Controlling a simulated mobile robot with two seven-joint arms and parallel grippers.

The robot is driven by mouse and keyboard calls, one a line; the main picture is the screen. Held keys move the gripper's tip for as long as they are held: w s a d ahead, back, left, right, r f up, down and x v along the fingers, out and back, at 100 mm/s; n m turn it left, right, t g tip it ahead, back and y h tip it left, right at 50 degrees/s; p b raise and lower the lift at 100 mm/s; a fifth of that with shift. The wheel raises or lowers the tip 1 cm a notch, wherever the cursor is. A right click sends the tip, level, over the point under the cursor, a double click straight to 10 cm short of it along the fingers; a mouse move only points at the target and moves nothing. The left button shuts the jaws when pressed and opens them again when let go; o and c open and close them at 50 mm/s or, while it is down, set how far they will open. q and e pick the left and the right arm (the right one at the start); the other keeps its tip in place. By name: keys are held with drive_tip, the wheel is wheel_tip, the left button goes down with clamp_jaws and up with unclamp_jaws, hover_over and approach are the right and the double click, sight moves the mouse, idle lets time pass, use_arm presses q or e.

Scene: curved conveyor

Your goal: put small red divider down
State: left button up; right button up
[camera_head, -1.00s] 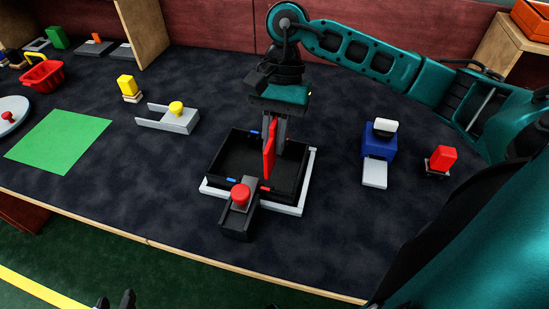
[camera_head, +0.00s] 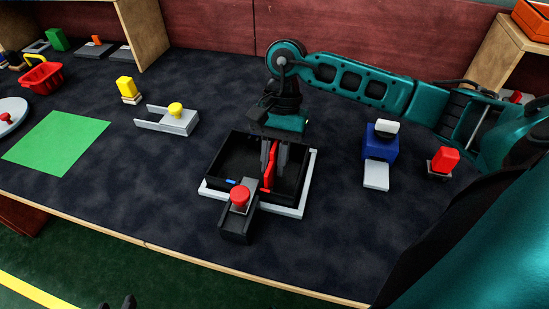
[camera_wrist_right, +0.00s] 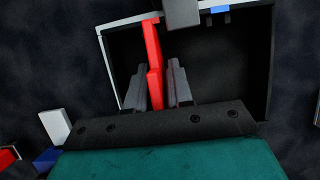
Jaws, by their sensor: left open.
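The small red divider (camera_head: 269,172) stands upright inside the black tray (camera_head: 218,158). It also shows in the right wrist view (camera_wrist_right: 152,50), crossing the tray between my fingers. My right gripper (camera_head: 273,165) is low over the tray, its fingers on either side of the divider. In the right wrist view (camera_wrist_right: 157,75) the left finger is close against the divider and a narrow dark gap shows on the right, so it looks slightly open. The divider's lower edge is partly hidden. My left gripper (camera_head: 117,303) is open and empty at the bottom edge, far from the tray.
A dark holder with a red knob (camera_head: 239,197) stands at the tray's near edge. A blue block (camera_head: 379,146) and a red block (camera_head: 444,160) are to the right. A grey fork-shaped piece with a yellow knob (camera_head: 175,118) and a green mat (camera_head: 56,142) are left.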

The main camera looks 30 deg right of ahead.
drive_tip(key=shift+o, duration=1.4)
drive_tip(key=shift+r+p, duration=0.3)
drive_tip(key=v, duration=1.1)
drive_tip(key=shift+w+d+r+p, duration=0.15)
drive_tip(key=shift+d+r+p, duration=0.05)
drive_tip(key=shift+r+p, duration=0.1)
